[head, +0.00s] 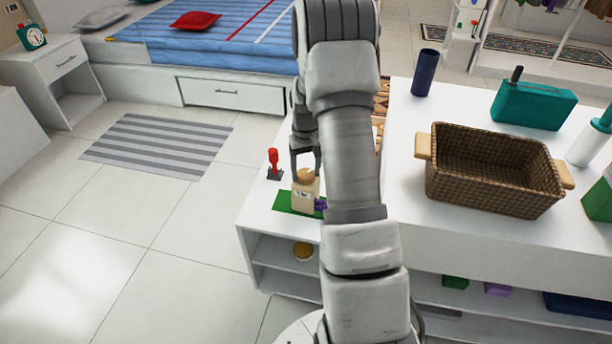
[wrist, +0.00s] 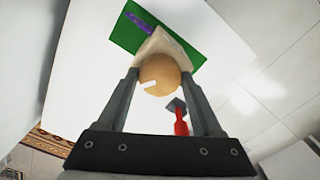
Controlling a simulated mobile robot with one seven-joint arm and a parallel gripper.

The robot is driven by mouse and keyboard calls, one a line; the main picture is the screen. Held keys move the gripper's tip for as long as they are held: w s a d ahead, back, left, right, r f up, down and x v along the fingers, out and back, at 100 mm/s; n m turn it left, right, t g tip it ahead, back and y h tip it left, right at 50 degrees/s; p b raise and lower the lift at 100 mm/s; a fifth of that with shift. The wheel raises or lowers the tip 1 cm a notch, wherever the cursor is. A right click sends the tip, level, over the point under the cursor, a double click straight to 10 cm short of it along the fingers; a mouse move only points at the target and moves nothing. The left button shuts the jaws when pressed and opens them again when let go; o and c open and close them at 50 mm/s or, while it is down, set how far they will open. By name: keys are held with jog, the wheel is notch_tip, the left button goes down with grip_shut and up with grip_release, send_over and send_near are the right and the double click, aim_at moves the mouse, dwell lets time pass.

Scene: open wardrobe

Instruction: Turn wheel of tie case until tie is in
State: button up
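The tie case (head: 306,196) is a small beige box on a green mat (head: 284,201) at the near left corner of the white counter. A round tan wheel (head: 305,175) sits on it. A purple strip, apparently the tie (head: 320,204), shows at the case's right side, partly behind my arm. My gripper (head: 306,178) points down at the wheel. In the wrist view the wheel (wrist: 160,76) with a white mark lies between the two fingertips (wrist: 160,80). They are very close to its sides, but I cannot tell whether they press on it. The tie (wrist: 138,24) lies beyond the case.
A red-handled object (head: 273,163) on a dark base stands just left of the case, close to my fingers. A wicker basket (head: 490,190), a dark blue cylinder (head: 424,73) and a teal box (head: 533,105) stand farther right. Open shelves lie below the counter. The floor at left is mostly clear.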

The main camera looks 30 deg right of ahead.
jog(key=c, duration=0.5)
jog(key=m, duration=0.3)
jog(key=shift+m+p, duration=0.3)
jog(key=shift+m, duration=0.1)
jog(key=m+p, duration=0.1)
jog(key=m, duration=0.3)
jog(key=shift+r, duration=0.1)
jog(key=m+p, duration=0.1)
jog(key=m, duration=0.3)
jog(key=shift+m, duration=0.3)
jog(key=m+p, duration=0.1)
jog(key=m, duration=0.1)
jog(key=shift+m, duration=0.3)
jog(key=o, duration=1)
jog(key=shift+c, duration=0.2)
